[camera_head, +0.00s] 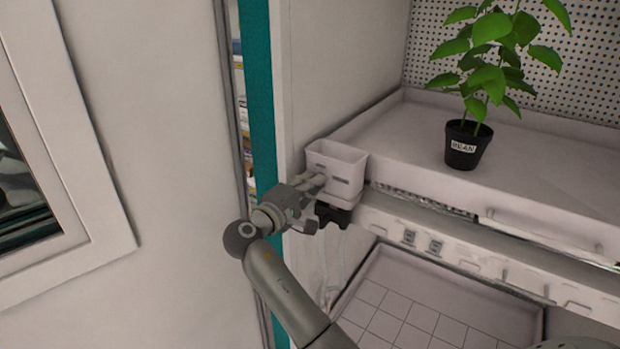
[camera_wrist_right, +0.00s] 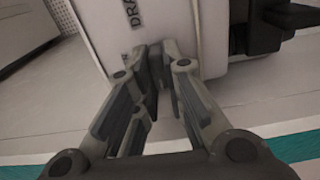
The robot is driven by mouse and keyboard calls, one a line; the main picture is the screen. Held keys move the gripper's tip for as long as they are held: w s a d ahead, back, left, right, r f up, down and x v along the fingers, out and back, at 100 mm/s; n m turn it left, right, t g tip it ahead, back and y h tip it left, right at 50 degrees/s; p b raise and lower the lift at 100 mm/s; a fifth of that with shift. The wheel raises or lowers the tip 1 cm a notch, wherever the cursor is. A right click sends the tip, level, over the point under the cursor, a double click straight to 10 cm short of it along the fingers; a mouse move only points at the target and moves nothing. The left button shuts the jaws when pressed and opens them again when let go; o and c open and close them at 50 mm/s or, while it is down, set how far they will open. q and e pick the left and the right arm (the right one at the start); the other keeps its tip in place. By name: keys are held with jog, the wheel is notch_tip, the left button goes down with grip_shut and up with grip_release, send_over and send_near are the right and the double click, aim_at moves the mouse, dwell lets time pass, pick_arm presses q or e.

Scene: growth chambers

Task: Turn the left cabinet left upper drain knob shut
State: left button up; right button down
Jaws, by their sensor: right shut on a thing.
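A white drain box (camera_head: 345,170) is mounted at the front left corner of the cabinet's upper shelf. It also shows in the right wrist view (camera_wrist_right: 205,30), with dark lettering that begins "DRA". My right gripper (camera_head: 318,182) reaches its left side. In the wrist view its fingers (camera_wrist_right: 160,58) are nearly together against the box, shut on the small drain knob. The fingers hide most of the knob, so I cannot tell its angle. A black fitting (camera_head: 334,214) sits under the box and shows right of the fingers in the wrist view (camera_wrist_right: 268,25). My left gripper is not in view.
A potted bean plant (camera_head: 465,145) stands on the upper shelf tray (camera_head: 400,135). A lower tray (camera_head: 420,290) with a grid lies below. Clear tubing (camera_head: 333,262) hangs under the fitting. A teal cabinet edge (camera_head: 258,90) and pale wall (camera_head: 150,150) are to the left.

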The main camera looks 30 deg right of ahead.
jog(key=shift+d, duration=0.1)
dwell(0.3)
jog(key=c, duration=1.5)
grip_release()
jog(key=shift+s, duration=0.1)
jog(key=shift+d, duration=0.1)
jog(key=v, duration=1.2)
jog(key=shift+f, duration=0.1)
